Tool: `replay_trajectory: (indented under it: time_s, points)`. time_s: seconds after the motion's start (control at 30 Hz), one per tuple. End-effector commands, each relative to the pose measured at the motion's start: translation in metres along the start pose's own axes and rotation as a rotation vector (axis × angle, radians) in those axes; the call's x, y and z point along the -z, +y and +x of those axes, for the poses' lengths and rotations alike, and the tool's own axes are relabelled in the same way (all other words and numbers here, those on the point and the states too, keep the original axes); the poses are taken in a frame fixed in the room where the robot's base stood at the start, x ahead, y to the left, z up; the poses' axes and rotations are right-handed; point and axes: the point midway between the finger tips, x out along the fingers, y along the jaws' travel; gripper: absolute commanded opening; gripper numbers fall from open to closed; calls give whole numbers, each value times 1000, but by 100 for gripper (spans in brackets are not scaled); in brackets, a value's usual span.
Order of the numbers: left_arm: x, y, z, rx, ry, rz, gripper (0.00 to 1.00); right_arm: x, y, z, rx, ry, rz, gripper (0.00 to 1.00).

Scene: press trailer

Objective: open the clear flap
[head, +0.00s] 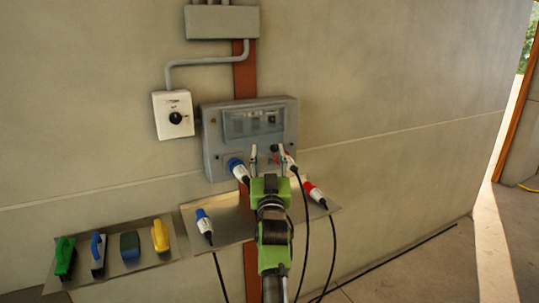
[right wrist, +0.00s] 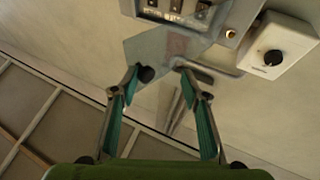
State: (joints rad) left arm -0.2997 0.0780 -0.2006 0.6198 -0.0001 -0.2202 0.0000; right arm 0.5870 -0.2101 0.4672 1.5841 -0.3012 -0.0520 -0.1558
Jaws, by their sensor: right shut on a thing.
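The grey wall box (head: 210,150) has a clear flap (head: 252,122) across its upper front, over a row of dark switches. My right gripper (head: 268,152) is in front of the lower half of the box. Its fingers reach toward the box from below and stand some way apart. In the right wrist view my right gripper (right wrist: 160,73) has a thin grey, see-through-looking plate between its fingertips. I take this plate to be the flap, held by the gripper, though the exact contact is small and unclear. My left gripper is not in view.
Blue (head: 237,168) and red (head: 287,160) plugs sit close around my gripper, with black cables hanging. A shelf (head: 150,258) holds several brushes and blocks at left. A white switch box (head: 173,115) is left of the grey box.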

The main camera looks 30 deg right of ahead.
Motion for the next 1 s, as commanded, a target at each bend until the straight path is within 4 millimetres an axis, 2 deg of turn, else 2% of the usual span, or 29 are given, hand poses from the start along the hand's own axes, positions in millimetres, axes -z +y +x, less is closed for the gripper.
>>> replay_trajectory:
  time_s: [0.03,0.23,0.5,0.7,1.0]
  points:
    - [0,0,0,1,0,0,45,5,-5,1,7,8,1,34]
    - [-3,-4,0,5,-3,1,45,14,-4,4,6,11,1,34]
    - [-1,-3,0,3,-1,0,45,59,0,22,1,13,2,34]
    - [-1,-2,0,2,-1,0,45,86,2,33,0,7,2,34]
    - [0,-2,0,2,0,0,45,95,3,37,0,2,3,34]
